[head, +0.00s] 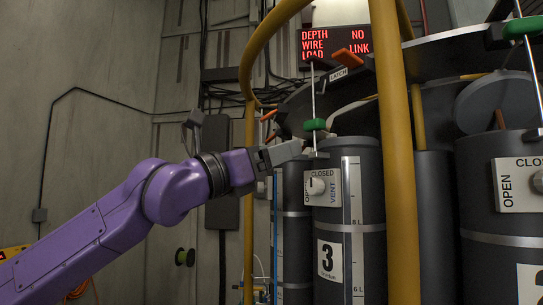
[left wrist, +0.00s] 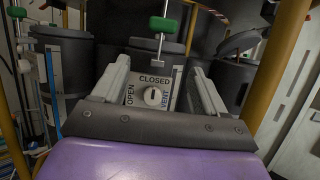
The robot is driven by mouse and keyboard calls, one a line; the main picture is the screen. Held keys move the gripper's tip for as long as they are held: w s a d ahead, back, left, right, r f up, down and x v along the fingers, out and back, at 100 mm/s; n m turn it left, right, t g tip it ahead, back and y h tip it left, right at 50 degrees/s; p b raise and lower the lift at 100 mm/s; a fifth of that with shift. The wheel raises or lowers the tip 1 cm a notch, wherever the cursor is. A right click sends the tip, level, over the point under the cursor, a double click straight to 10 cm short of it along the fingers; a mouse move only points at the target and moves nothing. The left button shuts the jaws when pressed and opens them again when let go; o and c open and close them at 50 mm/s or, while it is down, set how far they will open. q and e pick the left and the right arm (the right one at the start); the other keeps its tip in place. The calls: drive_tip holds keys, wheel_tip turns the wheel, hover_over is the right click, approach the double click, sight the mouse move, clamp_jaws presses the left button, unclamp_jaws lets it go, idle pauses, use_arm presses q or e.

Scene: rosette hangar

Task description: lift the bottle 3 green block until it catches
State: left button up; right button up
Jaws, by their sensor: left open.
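Bottle 3 (head: 327,226) is a grey cylinder with a white "3" label. A green block (head: 314,125) sits on a thin upright rod just above its top. The block also shows in the left wrist view (left wrist: 163,25), above the bottle's round vent knob (left wrist: 153,96). My left gripper (head: 297,148) is open and empty, just left of the rod and slightly below the block in the head view. In the left wrist view its two pale fingers (left wrist: 158,75) stand apart on either side of the vent plate, with the block beyond and above them. My right gripper is not in view.
A yellow post (head: 397,170) stands right of bottle 3, and a curved yellow rail (head: 249,70) is at left. Another bottle (head: 500,215) with its own green block (head: 520,27) is at right. An orange latch lever (head: 346,57) hangs above. A red-lettered display (head: 336,46) is behind.

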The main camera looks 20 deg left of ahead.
sight(309, 124)
use_arm(q)
drive_tip(key=shift+t, duration=0.3)
drive_tip(key=shift+w+d+r+p, duration=0.4)
drive_tip(key=shift+w+r, duration=0.2)
drive_tip(key=shift+r, duration=0.2)
drive_tip(key=shift+w+d+r+p, duration=0.35)
drive_tip(key=shift+w+r+p, duration=0.1)
drive_tip(key=shift+w+r, duration=0.3)
drive_tip(key=shift+w+d+r+p, duration=0.4)
drive_tip(key=shift+w+r, duration=0.1)
drive_tip(key=shift+r, duration=0.35)
drive_tip(key=shift+p+x, duration=1.25)
drive_tip(key=shift+x, duration=1.3)
drive_tip(key=shift+a, duration=0.1)
